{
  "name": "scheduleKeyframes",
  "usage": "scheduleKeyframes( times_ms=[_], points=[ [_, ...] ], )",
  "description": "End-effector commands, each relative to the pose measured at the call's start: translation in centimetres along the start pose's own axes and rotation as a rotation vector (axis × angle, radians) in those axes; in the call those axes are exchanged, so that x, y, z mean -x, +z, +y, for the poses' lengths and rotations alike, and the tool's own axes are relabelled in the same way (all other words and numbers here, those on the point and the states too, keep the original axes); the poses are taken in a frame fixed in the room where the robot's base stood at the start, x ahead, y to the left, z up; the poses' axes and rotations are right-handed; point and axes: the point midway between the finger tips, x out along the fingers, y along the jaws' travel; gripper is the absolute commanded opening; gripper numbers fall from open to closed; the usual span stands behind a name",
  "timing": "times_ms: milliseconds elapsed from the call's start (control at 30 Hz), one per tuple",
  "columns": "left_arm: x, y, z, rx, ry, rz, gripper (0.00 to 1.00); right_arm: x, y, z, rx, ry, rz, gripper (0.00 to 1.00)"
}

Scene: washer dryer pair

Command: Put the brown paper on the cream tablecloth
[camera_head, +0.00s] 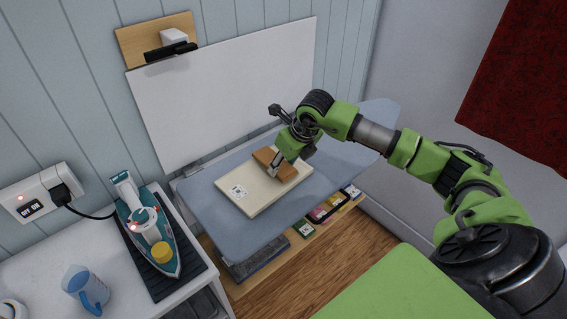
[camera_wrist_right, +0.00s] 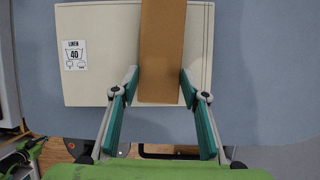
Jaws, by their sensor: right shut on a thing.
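The brown paper (camera_head: 275,163) is a small brown folded piece over the cream tablecloth in the head view. In the right wrist view the brown paper (camera_wrist_right: 162,50) runs up between the fingers. The cream tablecloth (camera_head: 258,199) is a flat folded block lying on the blue ironing board; its label reading LINEN 40 shows in the right wrist view (camera_wrist_right: 100,80). My right gripper (camera_head: 275,166) is shut on the brown paper, above the tablecloth. I cannot tell whether the paper touches the tablecloth. My left gripper is not in view.
The blue ironing board (camera_head: 220,180) has free room around the tablecloth. A teal iron (camera_head: 150,235) stands on a dark mat on the white counter (camera_head: 45,265) at left, beside a blue measuring cup (camera_head: 85,288). A shelf with several items (camera_head: 330,207) is below the board.

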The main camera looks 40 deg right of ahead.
Motion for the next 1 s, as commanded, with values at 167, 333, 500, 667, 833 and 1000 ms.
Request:
scheduleKeyframes(
  times_ms=[167,333,500,667,833,1000],
  points=[
    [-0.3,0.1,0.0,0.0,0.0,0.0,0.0,-0.3,-0.1,0.0,0.0,0.0,0.0,0.2],
    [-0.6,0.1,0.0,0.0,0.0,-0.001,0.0,-0.6,-0.2,0.0,0.0,0.0,0.0,0.2],
    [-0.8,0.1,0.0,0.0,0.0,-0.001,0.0,-0.8,-0.3,0.0,0.0,0.0,0.0,0.2],
    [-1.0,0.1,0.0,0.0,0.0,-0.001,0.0,-1.0,-0.4,0.0,0.0,0.0,0.0,0.2],
    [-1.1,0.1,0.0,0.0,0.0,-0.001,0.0,-1.1,-0.5,0.0,0.0,0.0,0.0,0.54],
    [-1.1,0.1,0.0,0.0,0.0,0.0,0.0,-1.1,-0.5,0.0,0.0,0.0,0.0,0.6]
  ],
)
